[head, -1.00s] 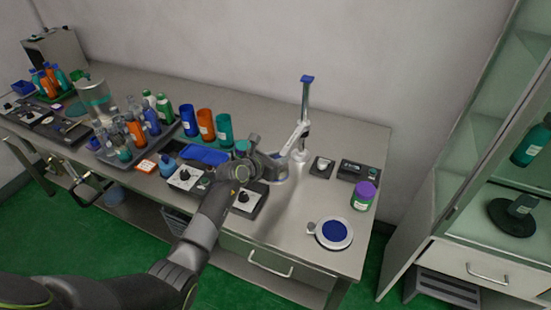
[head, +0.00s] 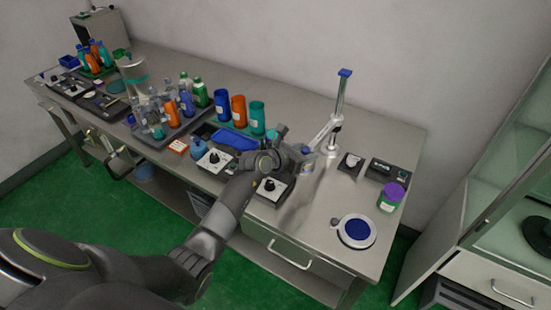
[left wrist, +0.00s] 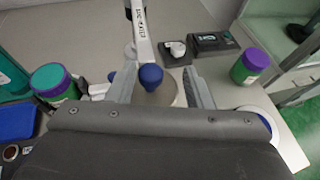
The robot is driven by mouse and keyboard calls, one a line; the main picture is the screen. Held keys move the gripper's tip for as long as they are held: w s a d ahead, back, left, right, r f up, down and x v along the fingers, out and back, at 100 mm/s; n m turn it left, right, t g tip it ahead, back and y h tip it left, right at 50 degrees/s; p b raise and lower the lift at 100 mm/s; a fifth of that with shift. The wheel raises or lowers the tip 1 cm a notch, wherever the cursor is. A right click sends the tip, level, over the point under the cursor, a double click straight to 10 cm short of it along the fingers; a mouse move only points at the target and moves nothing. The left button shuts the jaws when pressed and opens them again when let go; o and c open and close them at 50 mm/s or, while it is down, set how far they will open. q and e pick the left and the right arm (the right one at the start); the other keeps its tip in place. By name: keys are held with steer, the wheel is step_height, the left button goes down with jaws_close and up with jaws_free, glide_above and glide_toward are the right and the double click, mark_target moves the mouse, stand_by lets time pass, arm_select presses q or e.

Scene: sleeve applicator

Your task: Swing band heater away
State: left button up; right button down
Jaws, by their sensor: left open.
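The band heater's swing arm (head: 326,131) reaches forward from an upright metal post (head: 340,98) with a blue cap. In the left wrist view the white lettered arm (left wrist: 142,35) ends at a round metal part (left wrist: 162,96) with a blue knob (left wrist: 150,76) on top. My left gripper (head: 303,158) is at the free end of this arm in the head view. In the left wrist view its open fingers (left wrist: 161,82) stand either side of the blue knob, with gaps visible. The gripper and wrist partly hide the heater in the head view. My right gripper is not in view.
A purple-lidded green jar (head: 391,196) and a round blue-topped disc (head: 356,231) stand on the right. A dark control box (head: 390,172) is behind them. Coloured cups (head: 238,108), a blue tray (head: 234,139) and knobbed boxes (head: 270,188) lie to the left.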

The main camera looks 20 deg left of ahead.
arm_select(q)
steer(key=b+v, duration=0.2)
steer(key=v, duration=1.3)
steer(key=shift+s+d+r, duration=0.1)
steer(key=shift+s, duration=0.05)
